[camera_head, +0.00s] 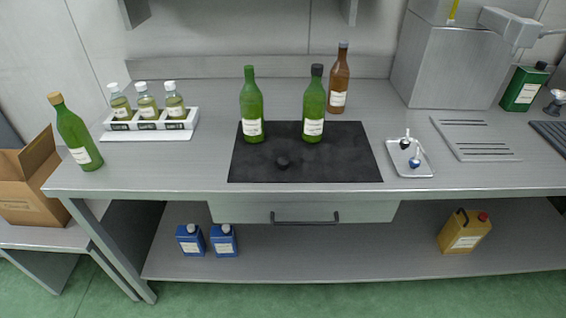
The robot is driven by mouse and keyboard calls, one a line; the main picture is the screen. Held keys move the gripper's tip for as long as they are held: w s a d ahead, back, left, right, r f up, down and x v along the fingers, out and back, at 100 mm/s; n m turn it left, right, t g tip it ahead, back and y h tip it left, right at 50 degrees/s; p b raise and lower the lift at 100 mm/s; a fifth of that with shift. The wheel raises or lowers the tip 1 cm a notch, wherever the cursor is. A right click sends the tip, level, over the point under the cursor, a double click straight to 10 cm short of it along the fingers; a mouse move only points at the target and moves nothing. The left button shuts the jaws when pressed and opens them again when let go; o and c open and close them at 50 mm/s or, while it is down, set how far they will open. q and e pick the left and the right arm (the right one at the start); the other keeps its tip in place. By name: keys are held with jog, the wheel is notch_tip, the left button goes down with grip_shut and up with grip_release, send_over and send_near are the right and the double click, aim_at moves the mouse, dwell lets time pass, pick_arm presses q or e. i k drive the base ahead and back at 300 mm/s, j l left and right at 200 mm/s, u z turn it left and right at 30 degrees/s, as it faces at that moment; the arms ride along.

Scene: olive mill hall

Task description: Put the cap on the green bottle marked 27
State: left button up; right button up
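A green bottle (251,103) stands upright on a black mat (345,166); its top is green with no dark cap visible. To its right on the mat stands another green bottle (314,103) with a black cap (317,70). A third green bottle (75,136) with a tan stopper stands at the bench's left end. The bottles have white labels, but the numbers are too small to read. A small dark object (283,163), which looks like a loose black cap, lies on the mat in front of the two bottles. Neither gripper shows.
A white rack (192,117) with small capped bottles stands left of the mat. A brown bottle (338,82) stands behind the mat. A small tray (421,172) with little items lies to the right. A grey machine (437,65) fills the back right.

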aim_at(251, 100)
jog(key=u, duration=0.95)
jog(key=l+u, duration=0.4)
jog(key=k+l+u, duration=0.1)
jog(key=l+u, duration=0.3)
jog(key=k+l+u, duration=0.15)
jog(key=l+u, duration=0.25)
jog(key=k+l+u, duration=0.2)
jog(key=u, duration=0.2)
jog(key=k+l+u, duration=0.2)
jog(key=k+l, duration=0.75)
jog(key=l, duration=0.1)
